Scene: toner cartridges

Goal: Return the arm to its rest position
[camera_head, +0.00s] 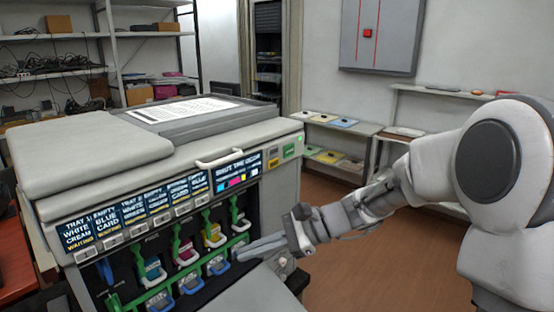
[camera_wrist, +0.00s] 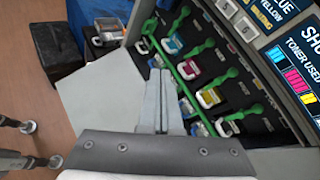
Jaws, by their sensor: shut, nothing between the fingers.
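My arm reaches in from the right in the head view. My gripper (camera_head: 262,247) is shut and empty, just in front of the printer's open toner bay. In the wrist view the two fingers of my gripper (camera_wrist: 165,80) lie side by side over the bay's lower edge. The big printer (camera_head: 190,150) fills the left and middle of the head view. Toner cartridges sit in its bay: a cyan one (camera_head: 152,268), a magenta one (camera_head: 185,254) and a yellow one (camera_head: 214,236), each by a green lever. I cannot tell whether the fingers touch the printer.
A pale panel (camera_wrist: 105,90) juts out below the bay. A black box (camera_wrist: 55,55) stands on the floor beyond it. Shelves with paper stacks (camera_head: 335,125) line the back wall. The brown floor (camera_head: 400,260) right of the printer is open beneath my arm.

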